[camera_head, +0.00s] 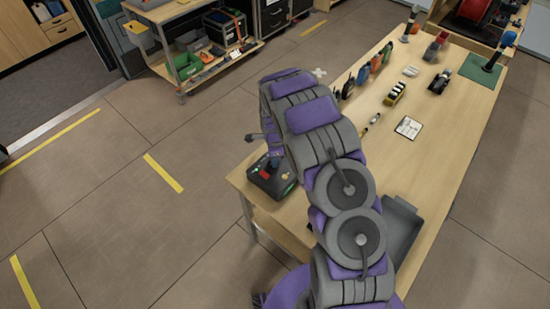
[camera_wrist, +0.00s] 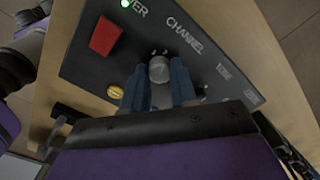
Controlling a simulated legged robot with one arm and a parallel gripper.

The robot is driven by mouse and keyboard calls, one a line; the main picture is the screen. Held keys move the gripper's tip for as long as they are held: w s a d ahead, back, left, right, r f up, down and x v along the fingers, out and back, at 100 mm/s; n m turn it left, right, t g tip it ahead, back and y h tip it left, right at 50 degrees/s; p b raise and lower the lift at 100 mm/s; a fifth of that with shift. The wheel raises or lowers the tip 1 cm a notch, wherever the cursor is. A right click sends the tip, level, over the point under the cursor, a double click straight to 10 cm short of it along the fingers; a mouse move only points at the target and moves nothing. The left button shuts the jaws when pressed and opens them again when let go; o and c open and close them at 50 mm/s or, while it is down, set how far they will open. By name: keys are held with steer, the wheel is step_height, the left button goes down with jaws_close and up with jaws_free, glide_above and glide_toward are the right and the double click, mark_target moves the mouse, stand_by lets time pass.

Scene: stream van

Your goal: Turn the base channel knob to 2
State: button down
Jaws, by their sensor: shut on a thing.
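The base is a dark box (camera_head: 266,180) at the near left corner of the wooden table in the head view, partly hidden by my arm. In the wrist view its dark panel (camera_wrist: 215,55) carries the word CHANNEL, a red switch (camera_wrist: 105,36), a lit green light and a small yellow button (camera_wrist: 115,92). The grey channel knob (camera_wrist: 158,70) sits below the lettering. My gripper (camera_wrist: 158,88) has its blue fingers on both sides of the knob and is shut on it. Which mark the knob points to is too small to tell.
The wooden table (camera_head: 440,140) holds a grey tray (camera_head: 402,228), a white card (camera_head: 408,127), and several radios and batteries toward the far side. A wooden cart (camera_head: 205,70) with bins stands at the back. The floor left of the table is clear, with yellow tape strips.

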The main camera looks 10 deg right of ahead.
steer(key=c, duration=0.9)
jaws_free()
steer(key=shift+a, duration=0.2)
steer(key=shift+r, duration=0.1)
step_height(320, 180, up, 17)
steer(key=shift+w+r+p, duration=0.1)
steer(key=shift+p, duration=0.55)
steer(key=s+d+r+n+b, duration=0.1)
steer(key=s+r+n, duration=0.4)
steer(key=s, duration=0.5)
steer(key=s+d+r+n+b, duration=0.1)
steer(key=s+r+n, duration=0.3)
steer(key=s+r, duration=0.45)
steer(key=s+n, duration=0.3)
steer(key=s, duration=0.5)
steer(key=s+a+f+n+g+b, duration=0.1)
steer(key=s+n, duration=0.2)
steer(key=s, duration=0.5)
steer(key=s+a+n+b, duration=0.1)
steer(key=s+n, duration=0.2)
steer(key=s, duration=0.4)
steer(key=shift+s+f+n+g, duration=0.2)
steer(key=shift+s+n+g, duration=0.2)
